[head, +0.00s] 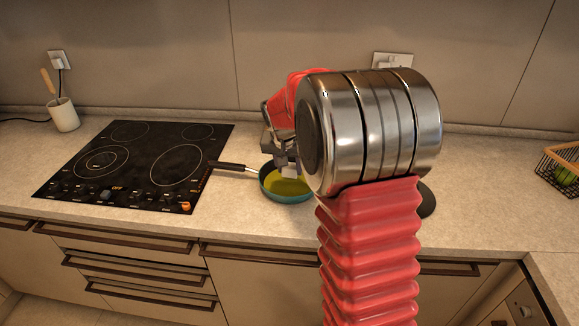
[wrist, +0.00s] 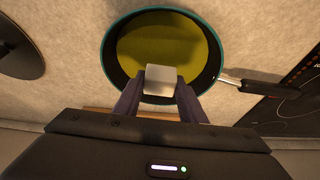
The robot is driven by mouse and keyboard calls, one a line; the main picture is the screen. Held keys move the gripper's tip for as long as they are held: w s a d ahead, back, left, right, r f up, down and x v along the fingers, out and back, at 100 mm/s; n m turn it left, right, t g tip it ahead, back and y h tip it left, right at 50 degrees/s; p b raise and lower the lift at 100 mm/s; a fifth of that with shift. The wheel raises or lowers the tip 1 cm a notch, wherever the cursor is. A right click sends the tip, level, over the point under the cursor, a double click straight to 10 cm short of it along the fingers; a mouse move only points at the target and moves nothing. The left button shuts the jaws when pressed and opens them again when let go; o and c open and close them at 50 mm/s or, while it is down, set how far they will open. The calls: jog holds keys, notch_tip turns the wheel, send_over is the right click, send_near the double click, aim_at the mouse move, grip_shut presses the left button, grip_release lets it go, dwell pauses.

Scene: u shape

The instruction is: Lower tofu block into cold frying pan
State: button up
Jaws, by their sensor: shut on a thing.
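The frying pan (head: 272,187) stands on the counter right of the cooktop, with yellow liquid, which looks like oil, on its bottom. In the wrist view the pan (wrist: 112,62) has a teal rim and its handle points right. My gripper (wrist: 160,84) is shut on the white tofu block (wrist: 161,76), which shows between the fingers against the near part of the pan. The gripper also shows in the head view (head: 286,166), partly hidden by my arm. The tofu block cannot be made out there. How high it is above the oil is hard to tell.
The black cooktop (head: 135,160) lies left of the pan, and the pan's handle reaches its edge. A dark round thing (wrist: 18,45) lies on the counter beside the pan. A utensil pot (head: 64,115) stands at far left, a wire basket (head: 562,168) at far right.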

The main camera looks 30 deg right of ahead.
aim_at(289, 172)
jog(key=shift+f, duration=1.9)
dwell(1.7)
jog(key=o, duration=1.2)
jog(key=shift+c, duration=0.2)
jog(key=v, duration=1.3)
jog(key=shift+r, duration=0.4)
jog(key=shift+a+n, duration=0.1)
jog(key=shift+n, duration=0.2)
